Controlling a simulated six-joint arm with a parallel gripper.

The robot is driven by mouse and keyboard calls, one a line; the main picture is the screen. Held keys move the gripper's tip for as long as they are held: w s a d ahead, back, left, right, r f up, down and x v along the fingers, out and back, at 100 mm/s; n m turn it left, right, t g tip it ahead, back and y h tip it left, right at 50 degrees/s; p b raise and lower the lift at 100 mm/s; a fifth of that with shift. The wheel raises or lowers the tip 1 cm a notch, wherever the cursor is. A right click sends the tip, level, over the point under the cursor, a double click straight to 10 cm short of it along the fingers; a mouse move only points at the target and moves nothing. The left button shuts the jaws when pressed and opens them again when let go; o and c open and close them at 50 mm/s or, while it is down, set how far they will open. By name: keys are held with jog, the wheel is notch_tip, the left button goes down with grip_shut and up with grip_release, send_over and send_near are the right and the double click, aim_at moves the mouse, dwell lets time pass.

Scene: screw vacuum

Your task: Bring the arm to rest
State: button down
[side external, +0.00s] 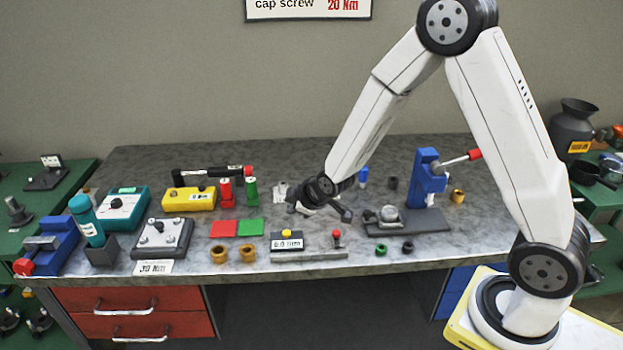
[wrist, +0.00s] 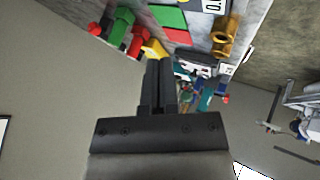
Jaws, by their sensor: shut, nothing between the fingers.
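My arm reaches from its base at the right over the grey workbench (side external: 190,150), with its elbow raised high. My gripper (side external: 294,201) is low over the middle of the bench, to the right of the red and green bottles. In the wrist view, the two dark fingers of my gripper (wrist: 158,65) are together with nothing between them. Beyond them show the yellow box (wrist: 155,48), the red bottle (wrist: 137,44) and the green bottle (wrist: 121,25). The gap between the fingertips and the bench top is hard to judge.
The red bottle (side external: 226,193) and green bottle (side external: 251,192) stand left of my gripper. A small display box (side external: 287,240) lies in front. A blue press (side external: 428,180) with a red-tipped lever stands right. Red and green pads (side external: 249,227) lie flat. Space above the bench is open.

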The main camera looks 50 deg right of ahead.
jog(key=s+r+m+g, duration=0.2)
jog(key=s+m+g, duration=0.1)
jog(key=s, duration=0.6)
jog(key=s+a+r+m+g, duration=0.1)
jog(key=s+r+m+g, duration=0.1)
jog(key=s, duration=0.8)
jog(key=shift+s+a+r+m+g, duration=0.15)
jog(key=shift+r+m+g, duration=0.3)
jog(key=shift+m, duration=0.75)
